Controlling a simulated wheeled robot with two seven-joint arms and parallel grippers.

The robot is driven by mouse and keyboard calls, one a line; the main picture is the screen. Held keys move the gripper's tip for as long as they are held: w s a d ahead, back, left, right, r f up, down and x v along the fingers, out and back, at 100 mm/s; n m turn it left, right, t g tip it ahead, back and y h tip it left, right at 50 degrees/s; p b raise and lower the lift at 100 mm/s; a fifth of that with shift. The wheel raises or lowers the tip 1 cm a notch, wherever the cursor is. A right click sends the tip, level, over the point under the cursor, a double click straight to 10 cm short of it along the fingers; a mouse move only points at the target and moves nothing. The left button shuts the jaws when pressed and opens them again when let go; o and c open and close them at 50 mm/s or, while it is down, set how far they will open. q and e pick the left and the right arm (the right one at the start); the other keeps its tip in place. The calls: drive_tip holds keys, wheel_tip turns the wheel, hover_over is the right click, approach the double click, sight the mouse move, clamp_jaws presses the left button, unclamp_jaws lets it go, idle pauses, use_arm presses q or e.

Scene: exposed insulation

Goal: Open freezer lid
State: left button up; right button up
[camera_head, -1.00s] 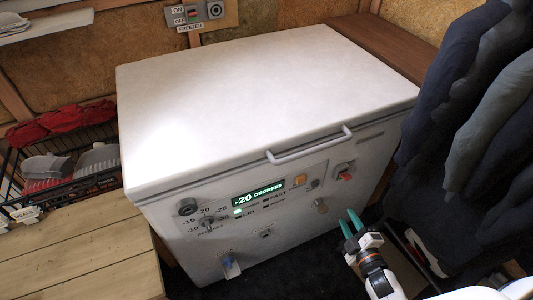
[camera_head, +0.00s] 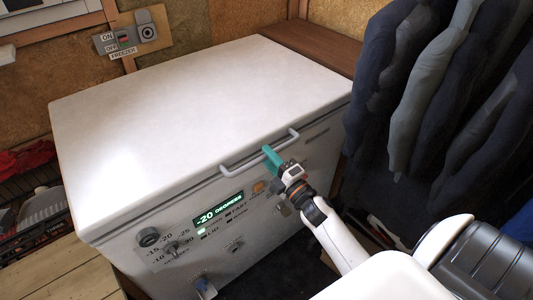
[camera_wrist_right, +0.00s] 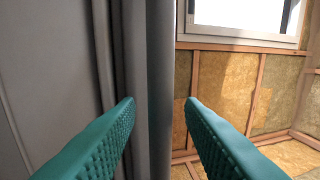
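The white chest freezer has its lid (camera_head: 190,110) shut flat on top. A pale bar handle (camera_head: 240,164) runs along the lid's front edge. My right gripper (camera_head: 271,156) is at this handle, near its right half. In the right wrist view the teal fingers (camera_wrist_right: 160,103) are open and apart. The grey handle bar (camera_wrist_right: 161,50) stands between them in the picture, with a gap to the right finger; contact with the left finger is unclear. My left gripper is not in view.
The freezer front carries a green display (camera_head: 218,209), knobs and switches. Dark coats (camera_head: 415,100) hang close on the right, beside my arm. A wall switch panel (camera_head: 132,37) is behind the freezer. Wooden planks (camera_head: 60,270) lie at lower left.

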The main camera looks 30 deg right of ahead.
drive_tip(key=shift+w+r, duration=0.1)
drive_tip(key=shift+w, duration=0.55)
clamp_jaws()
